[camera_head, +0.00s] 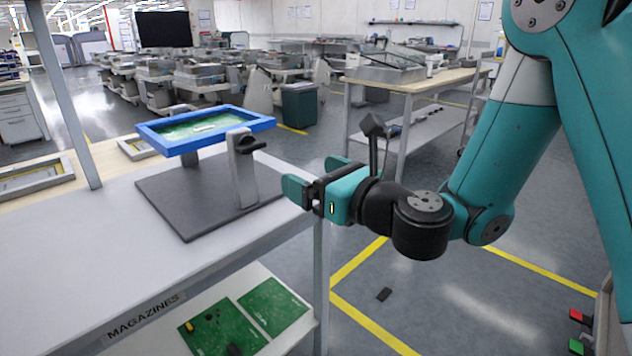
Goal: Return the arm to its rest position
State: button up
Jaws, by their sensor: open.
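My gripper (313,180) is at the middle of the view, at the end of my teal and black arm. Its two teal fingers are apart and I see nothing held between them. It hangs just right of the table's right edge, beside a dark stand (188,205). The arm reaches in from the upper right, bent at the elbow. The stand carries a blue frame (262,121) with a green board (200,127) in it.
The white table (75,240) fills the left, with a metal post (62,85) rising from it. A lower shelf holds green boards (272,306). A workbench (415,82) stands behind my arm. Floor at lower right looks mostly clear.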

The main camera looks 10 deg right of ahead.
jog(key=s+a+n+g+y, duration=0.25)
jog(key=s+n+g, duration=0.35)
jog(key=n, duration=0.5)
jog(key=s+a+n+g+y, duration=0.1)
jog(key=s+a+n+g, duration=0.5)
jog(key=n, duration=0.6)
jog(key=s+d+f+n+g+h, duration=0.1)
jog(key=s+d+n+g+h, duration=0.2)
jog(key=s+d+n+h, duration=0.85)
notch_tip(320, 180, up, 16)
jog(key=d+n+y+p, duration=0.2)
jog(key=p, duration=1.5)
jog(key=shift+r+p, duration=0.25)
jog(key=shift+p, duration=0.05)
